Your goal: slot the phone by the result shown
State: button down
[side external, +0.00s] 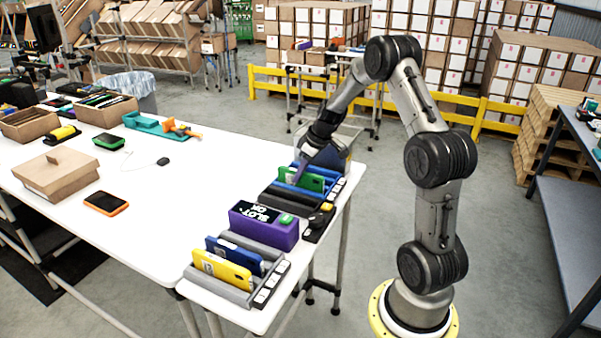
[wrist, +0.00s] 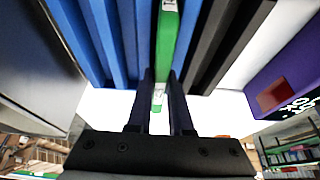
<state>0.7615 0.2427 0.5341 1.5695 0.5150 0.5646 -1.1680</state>
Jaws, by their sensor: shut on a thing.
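A green phone (side external: 309,180) stands on edge between the fingers of my gripper (side external: 302,167). In the wrist view the fingers (wrist: 162,100) are shut on the green phone (wrist: 167,45), seen edge-on. The purple box (side external: 262,233) has a dark screen that appears to read "SLOT OK", and a green button (side external: 286,219). It also shows in the wrist view (wrist: 285,75).
A grey rack (side external: 238,290) at the table's near end holds a yellow phone (side external: 222,270) and a blue phone (side external: 236,254). An orange-edged phone (side external: 106,203) lies by a carton (side external: 56,175).

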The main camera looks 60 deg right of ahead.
dwell(0.4)
jog(key=c, duration=0.8)
grip_release()
jog(key=shift+o, duration=0.2)
jog(key=v, duration=1.3)
jog(key=shift+s+r, duration=0.2)
jog(key=shift+r, duration=0.1)
notch_tip(320, 180, up, 7)
